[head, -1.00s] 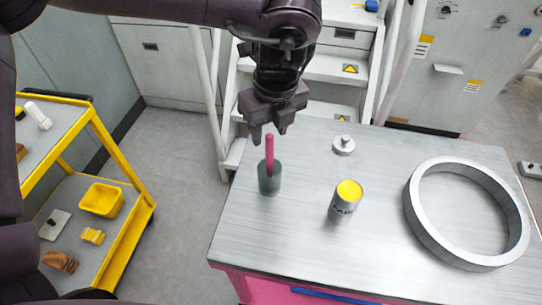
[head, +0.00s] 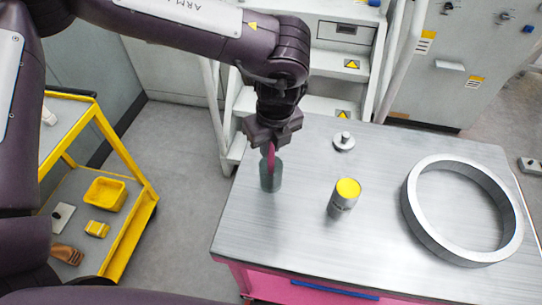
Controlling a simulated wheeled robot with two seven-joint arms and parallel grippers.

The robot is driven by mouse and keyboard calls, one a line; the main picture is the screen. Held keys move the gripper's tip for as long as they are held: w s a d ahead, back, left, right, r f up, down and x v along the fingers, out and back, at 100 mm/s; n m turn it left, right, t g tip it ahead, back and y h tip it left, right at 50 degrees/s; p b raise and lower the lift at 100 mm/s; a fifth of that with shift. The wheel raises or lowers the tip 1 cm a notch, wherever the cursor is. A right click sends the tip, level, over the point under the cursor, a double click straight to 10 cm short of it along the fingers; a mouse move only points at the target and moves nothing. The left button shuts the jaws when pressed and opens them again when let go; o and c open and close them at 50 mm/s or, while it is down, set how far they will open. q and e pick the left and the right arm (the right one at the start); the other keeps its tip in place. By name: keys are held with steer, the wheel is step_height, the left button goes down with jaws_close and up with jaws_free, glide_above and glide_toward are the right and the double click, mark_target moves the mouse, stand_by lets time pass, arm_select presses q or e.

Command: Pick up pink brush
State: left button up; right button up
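The pink brush (head: 271,157) stands upright in a grey-green cup (head: 271,181) near the left edge of the metal tabletop. My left gripper (head: 271,148) points down from above, with its fingers at the upper part of the brush handle. The gripper body hides the top of the handle. I cannot tell whether the fingers are closed on it. My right gripper is not in view.
A paint can with a yellow top (head: 345,194) stands right of the cup. A small metal weight (head: 343,141) sits behind it, and a large metal ring (head: 462,210) lies at the right. A yellow cart (head: 130,215) stands left of the table (head: 300,245).

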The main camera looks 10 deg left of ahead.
arm_select(q)
jaws_close()
steer(key=shift+r, duration=0.1)
step_height(320, 180, up, 10)
steer(key=shift+r+b, duration=0.2)
steer(key=shift+b, duration=0.75)
step_height(320, 180, up, 10)
steer(key=shift+f+p, duration=0.25)
steer(key=shift+p, duration=0.1)
